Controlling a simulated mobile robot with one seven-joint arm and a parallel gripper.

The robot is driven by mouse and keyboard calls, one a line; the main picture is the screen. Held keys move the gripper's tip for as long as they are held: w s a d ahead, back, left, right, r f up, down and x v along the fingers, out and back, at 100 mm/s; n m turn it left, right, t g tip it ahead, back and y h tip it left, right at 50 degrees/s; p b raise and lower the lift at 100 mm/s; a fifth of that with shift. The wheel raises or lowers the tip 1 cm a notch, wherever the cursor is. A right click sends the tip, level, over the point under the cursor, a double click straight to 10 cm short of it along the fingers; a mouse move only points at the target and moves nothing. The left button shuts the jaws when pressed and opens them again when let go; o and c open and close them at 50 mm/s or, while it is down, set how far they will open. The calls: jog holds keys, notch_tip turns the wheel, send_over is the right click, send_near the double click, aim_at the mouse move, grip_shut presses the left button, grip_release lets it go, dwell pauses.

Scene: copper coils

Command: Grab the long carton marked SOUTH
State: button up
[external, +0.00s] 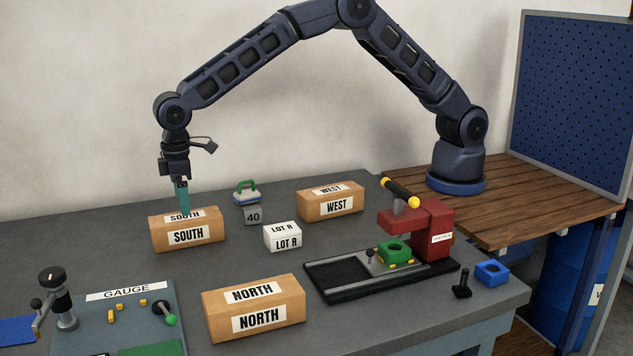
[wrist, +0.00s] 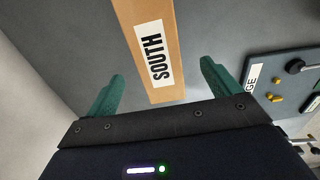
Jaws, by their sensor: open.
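The long brown carton marked SOUTH (external: 170,239) lies on the grey workbench at the left, with white labels on its top and side. My gripper (external: 184,211) points down at the carton's top in the external view, its fingers overlapping the top label. In the wrist view the SOUTH carton (wrist: 150,30) runs up the picture, and its near end lies between the two green fingers of my gripper (wrist: 162,85). The fingers are spread, with a gap on each side of the carton. The exact height of the fingertips against the carton is hard to tell.
The WEST carton (external: 331,203) and NORTH carton (external: 254,307) lie apart on the bench. A small LOT R box (external: 282,237) and a 40 weight (external: 253,217) stand right of SOUTH. The gauge board (external: 130,318) is in front; a red press (external: 428,232) stands at right.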

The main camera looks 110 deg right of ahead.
aim_at(186, 225)
jog(key=f, duration=0.8)
jog(key=shift+s+d+f, duration=0.1)
jog(key=shift+d+f, duration=0.1)
jog(key=shift+f, duration=0.15)
jog(key=c, duration=1.3)
jog(key=shift+r, duration=0.15)
